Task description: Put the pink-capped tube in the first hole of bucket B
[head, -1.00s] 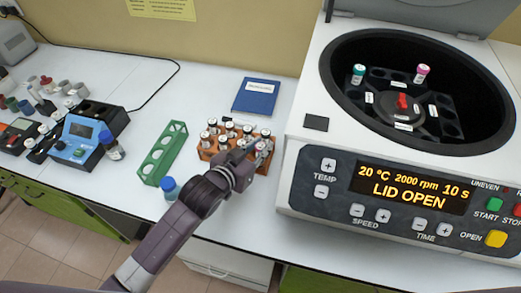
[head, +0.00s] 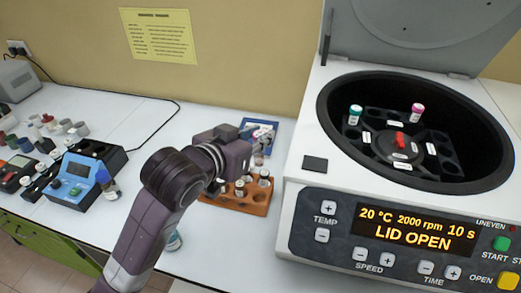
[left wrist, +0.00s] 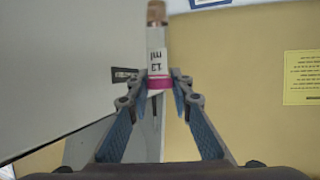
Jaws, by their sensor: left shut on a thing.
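My left gripper (head: 262,140) is raised above the orange tube rack (head: 236,205). In the left wrist view, the gripper (left wrist: 161,82) is shut on a tube with a pink cap (left wrist: 160,82). The fingers hold it at the cap end, and its labelled body (left wrist: 157,45) points away from the palm. In the head view, the arm and fingers mostly hide this tube. The open centrifuge (head: 303,130) has a teal-capped tube (head: 355,114) and another pink-capped tube (head: 418,112) in its rotor. The white bucket labels are too small to read. My right gripper is not seen.
The centrifuge lid (head: 420,35) stands raised, and its display (head: 407,228) reads LID OPEN. Several tubes stand in the orange rack. A blue device (head: 82,180) is on the left. Bare table lies between rack and centrifuge.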

